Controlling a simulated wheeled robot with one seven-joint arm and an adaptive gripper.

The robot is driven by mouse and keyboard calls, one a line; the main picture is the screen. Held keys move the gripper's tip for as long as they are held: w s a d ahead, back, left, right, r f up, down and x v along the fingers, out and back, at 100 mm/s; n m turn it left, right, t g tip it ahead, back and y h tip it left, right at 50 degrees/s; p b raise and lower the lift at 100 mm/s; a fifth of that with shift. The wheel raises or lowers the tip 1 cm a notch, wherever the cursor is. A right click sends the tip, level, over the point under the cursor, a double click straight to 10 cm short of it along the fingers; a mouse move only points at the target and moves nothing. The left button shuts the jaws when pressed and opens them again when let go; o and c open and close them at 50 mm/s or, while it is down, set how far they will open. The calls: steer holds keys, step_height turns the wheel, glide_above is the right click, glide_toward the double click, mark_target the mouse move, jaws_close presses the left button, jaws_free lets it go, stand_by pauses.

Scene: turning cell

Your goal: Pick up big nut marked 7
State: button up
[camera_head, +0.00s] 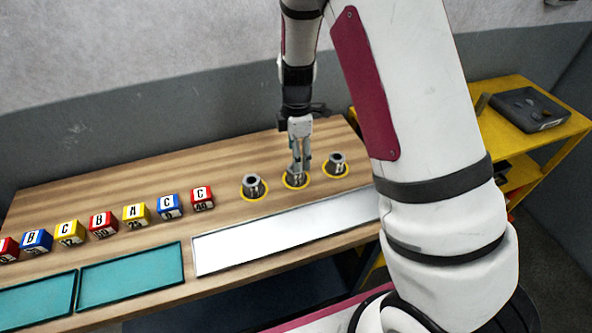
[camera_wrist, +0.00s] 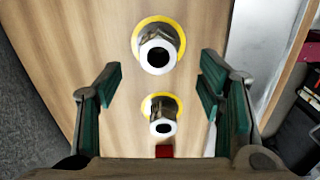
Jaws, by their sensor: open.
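Three grey metal nuts stand in yellow rings on the wooden table in the head view: a left nut (camera_head: 253,186), a middle nut (camera_head: 295,179) and a right nut (camera_head: 337,164). No number is readable on any of them, so I cannot tell which is marked 7. My gripper (camera_head: 301,166) points down at the middle nut and partly covers it; contact cannot be told. In the wrist view my gripper (camera_wrist: 160,92) is open, with nothing held. An upper nut (camera_wrist: 158,54) and a lower nut (camera_wrist: 162,122) show between and beyond the spread fingers.
A row of lettered cubes (camera_head: 136,215) runs along the table to the left. A white panel (camera_head: 285,232) and teal trays (camera_head: 132,277) lie along the front. A yellow stand (camera_head: 540,140) with a dark tray (camera_head: 530,109) is at the right.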

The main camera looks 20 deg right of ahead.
mark_target(298, 175)
steer(key=shift+w+a+f+p, duration=0.1)
steer(key=shift+f+p, duration=0.25)
steer(key=shift+f, duration=1.05)
steer(key=shift+w+f+p, duration=0.1)
steer(key=shift+f+p, duration=0.2)
steer(key=shift+f, duration=1.05)
steer(key=c, duration=1.4)
